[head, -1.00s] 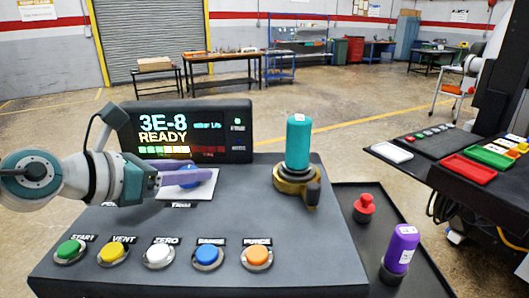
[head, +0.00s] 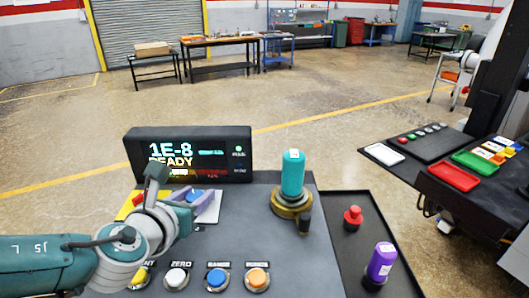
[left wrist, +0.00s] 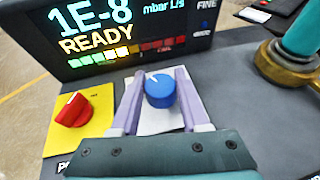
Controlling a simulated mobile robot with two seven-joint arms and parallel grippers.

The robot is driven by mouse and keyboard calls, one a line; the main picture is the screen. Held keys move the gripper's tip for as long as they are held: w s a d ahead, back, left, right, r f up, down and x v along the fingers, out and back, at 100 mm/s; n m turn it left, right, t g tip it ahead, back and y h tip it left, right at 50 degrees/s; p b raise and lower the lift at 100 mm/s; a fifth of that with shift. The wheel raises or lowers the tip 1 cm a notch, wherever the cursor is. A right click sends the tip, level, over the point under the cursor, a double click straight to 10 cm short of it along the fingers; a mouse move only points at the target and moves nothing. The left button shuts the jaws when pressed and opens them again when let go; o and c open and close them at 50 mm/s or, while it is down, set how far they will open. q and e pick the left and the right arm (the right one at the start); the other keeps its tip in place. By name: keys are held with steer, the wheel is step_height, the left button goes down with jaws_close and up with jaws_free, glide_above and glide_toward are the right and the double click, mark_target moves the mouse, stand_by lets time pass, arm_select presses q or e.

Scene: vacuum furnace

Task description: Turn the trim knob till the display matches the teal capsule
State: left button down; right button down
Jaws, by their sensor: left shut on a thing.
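The display (head: 188,153) stands at the back of the console and reads 1E-8 READY; it also shows in the left wrist view (left wrist: 130,30). The blue trim knob (left wrist: 160,91) sits on a white plate below the display. My left gripper (left wrist: 165,88) is shut on this knob, one lilac finger on each side; in the head view the gripper (head: 190,203) partly hides the knob. The teal capsule (head: 293,172) stands upright in a brass holder (head: 291,204) to the right. Its white label is too small to read. My right gripper is out of view.
A red knob (left wrist: 73,110) on a yellow plate lies left of the trim knob. White, blue and orange buttons line the console front. A red button (head: 353,216) and a purple capsule (head: 381,262) stand on the right side tray.

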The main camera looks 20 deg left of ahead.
mark_target(177, 245)
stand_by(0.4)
arm_select(q)
steer(key=shift+c, duration=2)
jaws_free()
steer(key=shift+s+d+r+p, duration=0.1)
steer(key=shift+s+r+p, duration=0.25)
steer(key=shift+s, duration=0.1)
steer(key=p+v, duration=0.2)
steer(key=v, duration=0.6)
steer(key=shift+s+d, duration=0.15)
steer(key=shift+s, duration=0.3)
